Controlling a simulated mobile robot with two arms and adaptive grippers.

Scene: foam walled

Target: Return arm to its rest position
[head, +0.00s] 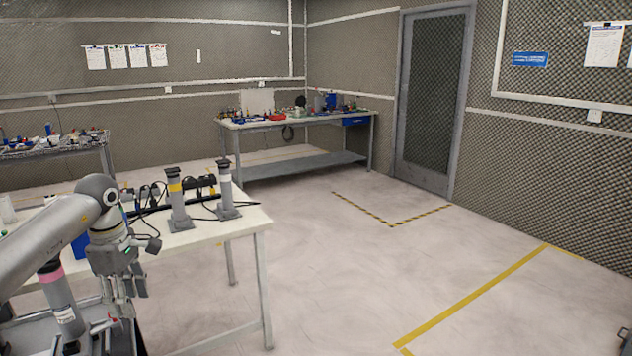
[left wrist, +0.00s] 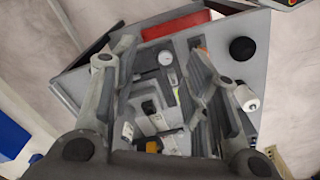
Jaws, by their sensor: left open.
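My left arm comes in from the left in the head view. Its gripper (head: 124,300) hangs pointing down beside the white table's near side. In the left wrist view my left gripper (left wrist: 160,95) has its two fingers spread apart with nothing between them. Below the fingers is a grey tray (left wrist: 75,85) holding small items, including a round white gauge (left wrist: 166,58). A red item (left wrist: 178,25) lies at the tray's far side. My right gripper is in neither view.
The white table (head: 215,235) carries two grey cylinders, one with a yellow band (head: 178,200) and one with a white band (head: 226,190), plus black cables. A pink-banded cylinder (head: 60,298) stands close to my left gripper. The floor (head: 330,270) to the right is clear.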

